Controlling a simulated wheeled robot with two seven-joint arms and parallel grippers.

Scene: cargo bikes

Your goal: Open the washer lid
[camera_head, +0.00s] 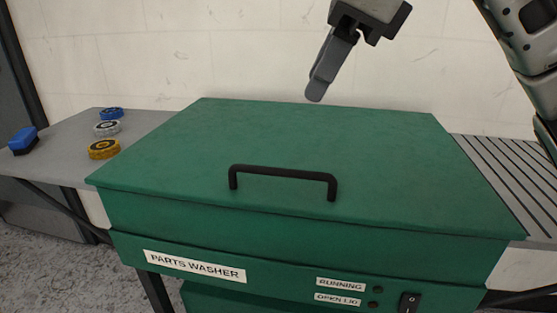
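The green parts washer (300,250) stands in the middle of the view. Its flat green lid (300,135) lies down, closed over the body. A black bar handle (285,173) stands up from the lid near its front edge. My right gripper (318,88) hangs above the back part of the lid, pointing down, beyond the handle and apart from it. Its fingers overlap from this side, so I cannot tell whether they are open or shut. Nothing shows between them. My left gripper is out of view.
A grey side table at the left (60,150) carries a blue brush-like block (22,141) and three round pieces, blue (111,113), silver (106,128) and gold (103,149). A slatted grey surface (505,170) adjoins the washer's right side. A pale wall (200,50) stands behind. A black switch (409,303) sits on the front.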

